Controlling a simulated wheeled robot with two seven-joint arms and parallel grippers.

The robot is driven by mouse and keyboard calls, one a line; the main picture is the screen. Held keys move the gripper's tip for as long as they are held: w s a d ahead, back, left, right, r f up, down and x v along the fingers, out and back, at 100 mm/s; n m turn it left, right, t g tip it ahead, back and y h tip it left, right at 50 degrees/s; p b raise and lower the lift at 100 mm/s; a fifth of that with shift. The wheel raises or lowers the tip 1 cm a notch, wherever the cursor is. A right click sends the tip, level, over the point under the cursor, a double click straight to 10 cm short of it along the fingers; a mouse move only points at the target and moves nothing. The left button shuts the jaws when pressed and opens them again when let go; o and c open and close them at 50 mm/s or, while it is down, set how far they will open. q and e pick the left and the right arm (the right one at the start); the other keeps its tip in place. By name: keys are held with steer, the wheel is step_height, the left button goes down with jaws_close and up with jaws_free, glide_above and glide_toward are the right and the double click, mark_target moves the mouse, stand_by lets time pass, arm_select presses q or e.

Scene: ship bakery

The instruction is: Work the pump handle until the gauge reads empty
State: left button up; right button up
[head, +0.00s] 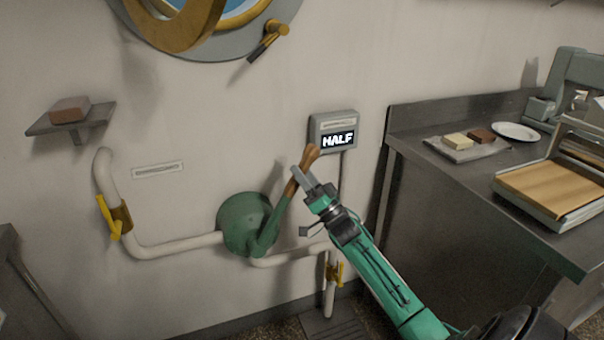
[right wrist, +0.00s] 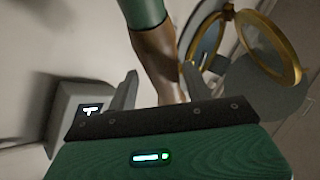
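The pump (head: 240,225) has a round green body on the wall. Its handle (head: 307,159) slants up to the right and ends in a brown wooden grip. My right gripper (head: 304,179) is at the wooden grip. In the right wrist view, the grip (right wrist: 157,58) passes between the fingers of my right gripper (right wrist: 160,82), which are apart, with a gap at the left finger. The gauge (right wrist: 85,100) shows there partly, at the left. My left gripper is not in view.
White pipes (head: 178,246) with yellow valve levers (head: 107,217) run along the wall beside the pump. A steel counter (head: 450,190) stands at the right with a tray (head: 465,149) and a plate (head: 516,131). A small shelf (head: 72,122) is at the left, and a porthole (head: 225,30) is above.

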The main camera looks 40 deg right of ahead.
steer(key=shift+a+r, duration=0.1)
steer(key=shift+s, duration=0.1)
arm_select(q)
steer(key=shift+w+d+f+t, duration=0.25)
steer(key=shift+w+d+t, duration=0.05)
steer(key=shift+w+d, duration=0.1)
arm_select(e)
steer(key=v, duration=1.3)
steer(key=shift+s+f, duration=0.25)
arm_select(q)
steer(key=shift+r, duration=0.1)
